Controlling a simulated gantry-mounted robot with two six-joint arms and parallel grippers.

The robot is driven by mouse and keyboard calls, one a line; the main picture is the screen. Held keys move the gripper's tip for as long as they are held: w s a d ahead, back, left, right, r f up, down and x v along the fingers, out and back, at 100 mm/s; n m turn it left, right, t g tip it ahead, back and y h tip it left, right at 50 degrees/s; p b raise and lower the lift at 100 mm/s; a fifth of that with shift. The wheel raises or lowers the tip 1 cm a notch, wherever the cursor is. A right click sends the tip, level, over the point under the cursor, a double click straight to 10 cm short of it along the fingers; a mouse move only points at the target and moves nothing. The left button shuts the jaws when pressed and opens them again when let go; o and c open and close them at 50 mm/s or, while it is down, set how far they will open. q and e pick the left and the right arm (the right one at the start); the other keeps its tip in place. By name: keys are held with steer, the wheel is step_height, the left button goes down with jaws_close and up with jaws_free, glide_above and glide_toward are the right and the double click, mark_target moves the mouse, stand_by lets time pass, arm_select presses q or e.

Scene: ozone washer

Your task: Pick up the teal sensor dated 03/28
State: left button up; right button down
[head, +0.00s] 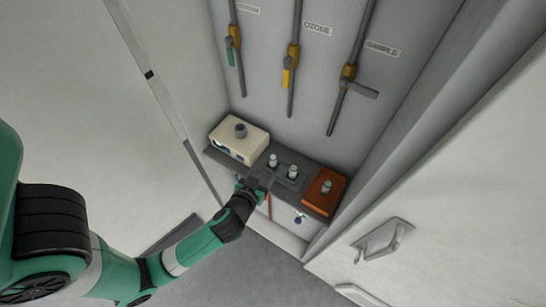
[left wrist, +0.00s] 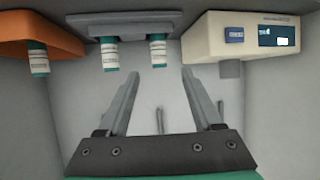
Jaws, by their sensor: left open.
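Three small white-labelled sensors with teal ends are in view; their dates are too small to read, so I cannot tell which is 03/28. Two sit in a grey holder (head: 283,177): the left sensor (head: 273,160) and the right sensor (head: 293,171). The third sensor (head: 326,186) stands on an orange-brown block (head: 318,204). In the left wrist view the order is reversed: block sensor (left wrist: 38,58), middle sensor (left wrist: 110,55), sensor nearest the cream box (left wrist: 158,50). My left gripper (head: 262,183) is open and empty in front of the holder, its fingers (left wrist: 161,74) pointing toward that last sensor. My right gripper is out of view.
A cream box with a small display (head: 240,141) stands left of the holder; it also shows in the left wrist view (left wrist: 210,38). Pipes with valves (head: 292,60), one labelled OZONE, run up the wall behind. A white door with a handle (head: 383,240) is at right.

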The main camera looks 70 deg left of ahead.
mark_target(273, 162)
arm_select(q)
steer(key=shift+w+a+f+b, duration=0.15)
steer(key=shift+w+a+b, duration=0.05)
steer(key=shift+a+b, duration=0.1)
steer(key=x, duration=0.3)
steer(key=b+x, duration=0.1)
steer(key=x, duration=0.7)
steer(key=shift+w+r+b, duration=0.2)
steer(key=shift+r+b, duration=0.1)
steer(key=shift+b, duration=0.1)
jaws_close()
